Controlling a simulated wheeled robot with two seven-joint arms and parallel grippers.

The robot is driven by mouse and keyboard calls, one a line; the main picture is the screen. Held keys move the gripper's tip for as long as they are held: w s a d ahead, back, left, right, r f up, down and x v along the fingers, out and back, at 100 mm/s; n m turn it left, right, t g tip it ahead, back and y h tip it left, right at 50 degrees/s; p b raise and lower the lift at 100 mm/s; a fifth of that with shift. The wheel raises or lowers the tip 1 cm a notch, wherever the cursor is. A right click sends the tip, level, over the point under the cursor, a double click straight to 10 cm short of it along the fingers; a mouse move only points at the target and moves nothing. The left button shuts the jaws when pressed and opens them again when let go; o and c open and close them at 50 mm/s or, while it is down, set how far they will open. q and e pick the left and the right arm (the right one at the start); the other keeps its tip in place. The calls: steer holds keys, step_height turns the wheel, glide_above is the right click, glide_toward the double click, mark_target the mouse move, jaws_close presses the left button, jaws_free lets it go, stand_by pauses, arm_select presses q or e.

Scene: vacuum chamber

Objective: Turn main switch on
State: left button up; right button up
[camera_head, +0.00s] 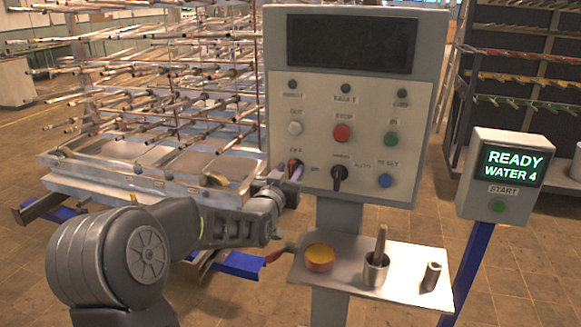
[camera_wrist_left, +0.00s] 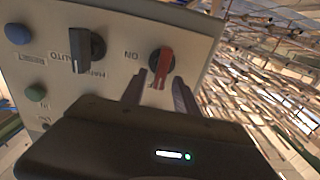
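The main switch is a red rotary knob (camera_wrist_left: 161,66) on a dark round base on the grey control panel. In the left wrist view its red handle points down in the picture, with the ON label to its left. In the head view the switch (camera_head: 296,171) is at the panel's lower left, partly hidden by my gripper. My left gripper (camera_head: 284,180) is at the switch. In the left wrist view its two fingers (camera_wrist_left: 158,82) are apart, one on each side of the handle's lower end, with gaps visible. My right gripper is not in view.
A black selector knob (camera_head: 339,176) and a blue button (camera_head: 385,181) are to the right on the panel. A metal shelf (camera_head: 405,285) below holds a yellow-red round object (camera_head: 320,257) and a cup (camera_head: 376,270). A READY screen box (camera_head: 505,175) stands right.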

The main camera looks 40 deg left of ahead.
arm_select(q)
steer(key=shift+w+a, duration=0.2)
steer(key=shift+w, duration=0.35)
jaws_close()
